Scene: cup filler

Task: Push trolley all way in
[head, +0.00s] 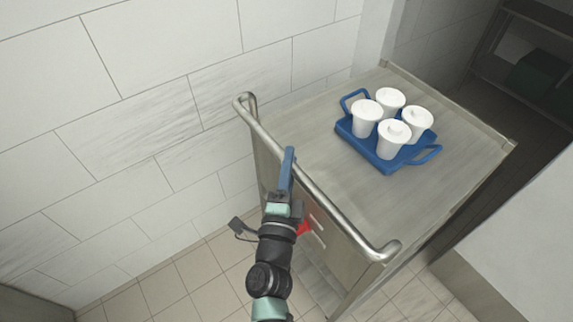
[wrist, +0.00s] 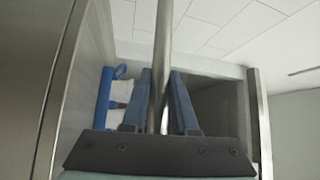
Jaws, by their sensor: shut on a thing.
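The trolley (head: 455,170) is a grey metal cart with a flat top and a round metal push handle (head: 345,222) along its near side. My gripper (head: 288,158) is at the handle, left of its middle. In the wrist view the handle bar (wrist: 162,50) runs between the two blue fingers of my gripper (wrist: 161,85), which is shut on it. A blue tray (head: 377,163) with two side handles sits on the trolley top. It holds several white lidded cups (head: 366,118), all upright. My arm hides part of the trolley's near side.
A white tiled wall (head: 120,120) runs along the left, close to the trolley. A pale panel (head: 525,240) stands on the right with a gap between. A dark area with shelving (head: 525,45) lies at the upper right. Beige floor tiles (head: 190,285) show in front.

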